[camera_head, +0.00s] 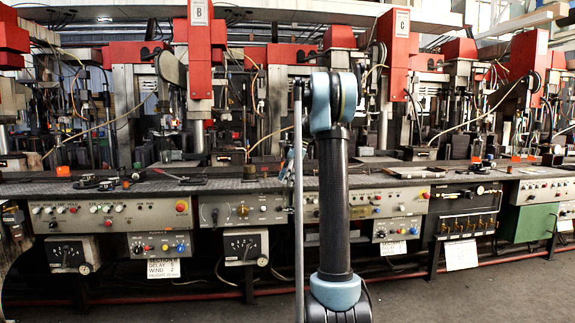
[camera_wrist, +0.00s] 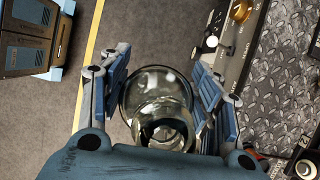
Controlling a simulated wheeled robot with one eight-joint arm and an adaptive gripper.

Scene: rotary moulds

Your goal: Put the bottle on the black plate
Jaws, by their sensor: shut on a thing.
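A clear glass bottle (camera_wrist: 152,84) is between the two blue-grey fingers of my gripper (camera_wrist: 160,72) in the wrist view. I look down on it from above, and its round rim faces the camera. My gripper is shut on the bottle, which is held over the grey floor beside the bench. In the head view my arm stands in front of the bench and the bottle cannot be made out. Several dark flat pieces lie on the bench in the head view; I cannot tell which is the black plate.
A long bench (camera_head: 240,186) with a patterned metal top crosses the head view. Its top also shows at right in the wrist view (camera_wrist: 275,85), beside a control panel (camera_wrist: 232,45). Red-topped machines (camera_head: 200,60) stand behind. A blue-grey cabinet (camera_wrist: 28,38) is at upper left.

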